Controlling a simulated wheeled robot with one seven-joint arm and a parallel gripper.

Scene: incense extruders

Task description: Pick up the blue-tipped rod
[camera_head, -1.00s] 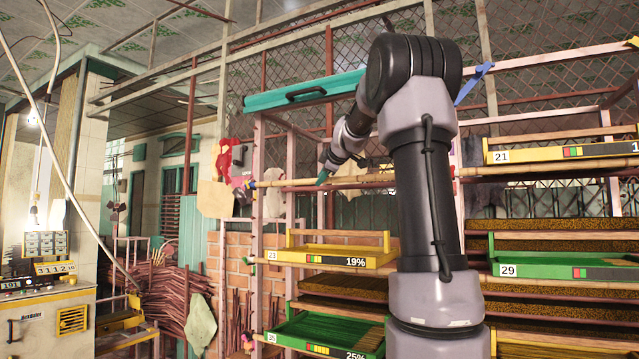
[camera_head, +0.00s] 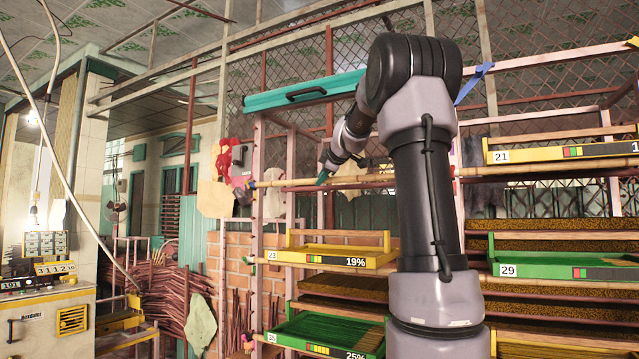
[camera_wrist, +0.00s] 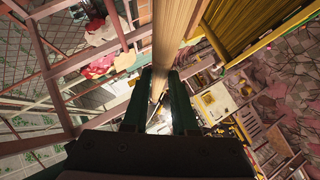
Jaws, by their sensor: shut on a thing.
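The blue-tipped rod (camera_head: 285,183) is a long, pale bamboo-like pole. It lies level across the upper part of the rack, with its small blue end at the left. In the wrist view the rod (camera_wrist: 166,40) runs from the top edge down between my fingers. My gripper (camera_head: 322,178) has teal fingers and reaches the rod from above, right of its blue end. In the wrist view my gripper (camera_wrist: 163,75) is shut on the rod, one finger on each side. My arm hides part of the rod in the head view.
A yellow tray (camera_head: 560,153) marked 21 and a green tray (camera_head: 540,268) marked 29 stand at the right. A pink post (camera_head: 257,230) stands at the rack's left.

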